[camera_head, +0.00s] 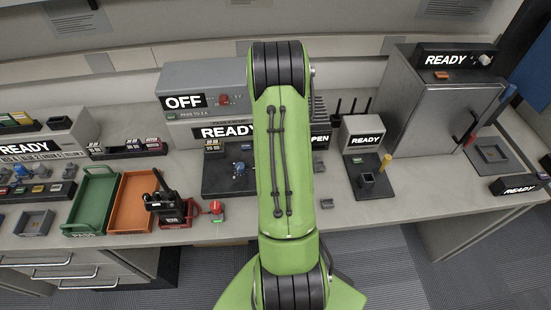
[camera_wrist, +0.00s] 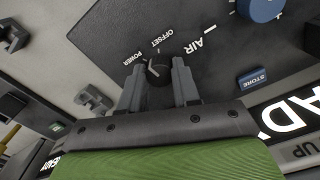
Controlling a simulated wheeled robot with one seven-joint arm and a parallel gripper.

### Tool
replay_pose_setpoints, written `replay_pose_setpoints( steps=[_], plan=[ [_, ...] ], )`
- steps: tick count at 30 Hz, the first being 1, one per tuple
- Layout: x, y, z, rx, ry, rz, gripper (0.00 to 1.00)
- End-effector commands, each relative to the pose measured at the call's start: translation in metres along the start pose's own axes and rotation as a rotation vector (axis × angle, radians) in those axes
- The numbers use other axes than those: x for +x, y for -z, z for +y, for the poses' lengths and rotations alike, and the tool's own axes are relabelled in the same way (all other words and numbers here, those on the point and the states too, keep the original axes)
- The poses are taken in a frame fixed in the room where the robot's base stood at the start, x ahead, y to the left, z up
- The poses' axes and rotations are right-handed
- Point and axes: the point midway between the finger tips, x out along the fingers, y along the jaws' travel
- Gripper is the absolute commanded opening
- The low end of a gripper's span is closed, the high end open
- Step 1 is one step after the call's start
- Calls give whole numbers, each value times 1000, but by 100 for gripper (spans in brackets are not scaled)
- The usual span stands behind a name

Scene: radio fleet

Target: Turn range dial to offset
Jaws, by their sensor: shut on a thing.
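The range dial (camera_wrist: 158,70) is a small black knob on a dark panel (camera_wrist: 215,55) in the wrist view. The printed words POWER, OFFSET and AIR stand around it. POWER is to its left, OFFSET above it and AIR to its upper right. My gripper (camera_wrist: 158,82) is shut on the dial, with a grey finger on each side. A pale pointer mark shows on the knob, but I cannot tell for sure which word it meets. In the head view my green arm hides the dial and my gripper.
A blue knob (camera_wrist: 262,8) and a blue STORE button (camera_wrist: 253,78) are on the same panel. Grey clips (camera_wrist: 92,100) lie to the left. In the head view, green (camera_head: 91,203) and orange (camera_head: 132,203) trays and a grey cabinet (camera_head: 440,110) stand on the bench.

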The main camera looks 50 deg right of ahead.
Motion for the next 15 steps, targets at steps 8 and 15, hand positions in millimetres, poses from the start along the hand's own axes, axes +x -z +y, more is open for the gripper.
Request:
replay_pose_setpoints(
  steps=[8, 15],
  plan=[
    [0, 1, 0, 259, 2, 4, 1],
    [-1, 1, 0, 459, 3, 4, 1]
  ],
)
